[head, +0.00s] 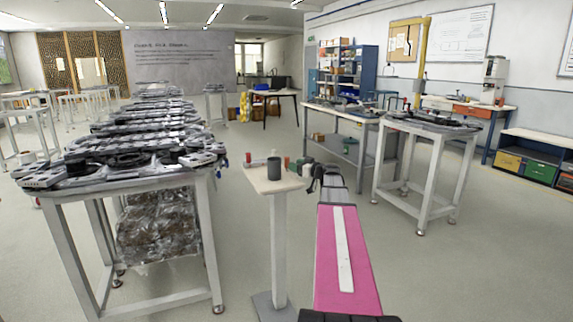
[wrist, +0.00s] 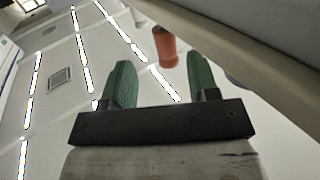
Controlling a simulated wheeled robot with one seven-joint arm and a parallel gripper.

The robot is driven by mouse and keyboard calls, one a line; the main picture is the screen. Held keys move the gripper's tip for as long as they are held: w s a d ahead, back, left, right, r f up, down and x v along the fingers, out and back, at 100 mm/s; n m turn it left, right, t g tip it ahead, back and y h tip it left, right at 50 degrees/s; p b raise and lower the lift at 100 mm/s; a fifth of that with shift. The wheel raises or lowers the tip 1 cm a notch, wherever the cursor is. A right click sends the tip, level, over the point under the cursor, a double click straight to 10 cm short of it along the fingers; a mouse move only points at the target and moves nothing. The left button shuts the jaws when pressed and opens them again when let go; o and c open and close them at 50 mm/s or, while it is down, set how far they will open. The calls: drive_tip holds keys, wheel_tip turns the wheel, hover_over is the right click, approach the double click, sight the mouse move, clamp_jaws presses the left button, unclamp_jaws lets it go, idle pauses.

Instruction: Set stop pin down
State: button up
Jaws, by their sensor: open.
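A small orange-red pin, which looks like the stop pin (wrist: 167,47), shows in the wrist view just beyond my fingertips, roughly in line with the gap between them. In the head view a red pin (head: 286,162) stands on the pale top of a narrow pedestal (head: 262,183), close to my green fingertips. My gripper (wrist: 155,80) is open, its two green fingers apart with nothing clamped between them. In the head view my gripper (head: 297,164) is at the pedestal's right edge, small and partly merged with dark parts of my wrist. I cannot tell whether the pin touches a finger.
A dark grey cup (head: 274,168) stands on the pedestal, with another red pin (head: 248,157) at its back left. A long bench (head: 200,215) loaded with metal track parts is on the left. A white-legged table (head: 428,180) stands on the right.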

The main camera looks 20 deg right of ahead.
sight(287, 167)
drive_tip(key=shift+a+r+x, duration=0.1)
drive_tip(key=shift+a+x, duration=0.05)
drive_tip(key=shift+x, duration=1.25)
drive_tip(key=shift+a+r+x, duration=0.1)
drive_tip(key=shift+a+x, duration=0.05)
drive_tip(key=shift+x, duration=1.2)
drive_tip(key=shift+s, duration=0.2)
clamp_jaws()
drive_tip(key=shift+r, duration=0.15)
